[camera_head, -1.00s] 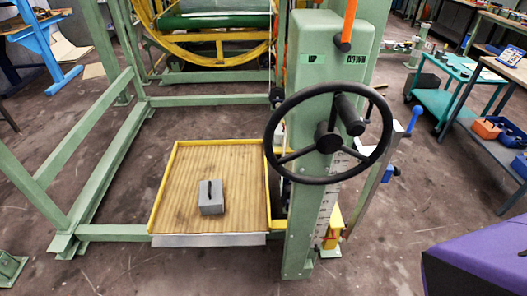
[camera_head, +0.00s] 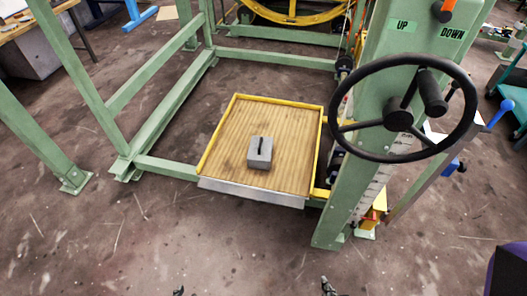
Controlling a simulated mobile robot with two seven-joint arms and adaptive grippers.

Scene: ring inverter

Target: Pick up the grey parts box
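The grey parts box (camera_head: 260,153) is small, with a dark upright handle on top. It sits upright on the wooden platform (camera_head: 225,150), right of its middle and toward its front. The platform has yellow edges and a bare metal front lip. Only small dark tips of my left gripper (camera_head: 178,291) and my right gripper (camera_head: 328,286) show at the bottom edge. Both are well short of the platform and apart from the box. Too little of them shows to tell whether they are open or shut.
A green column with a black handwheel (camera_head: 398,119) stands right of the platform, marked UP and DOWN. Green frame beams (camera_head: 165,167) run left and behind. A purple object (camera_head: 506,272) is at the lower right corner. The floor (camera_head: 240,245) before the platform is clear.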

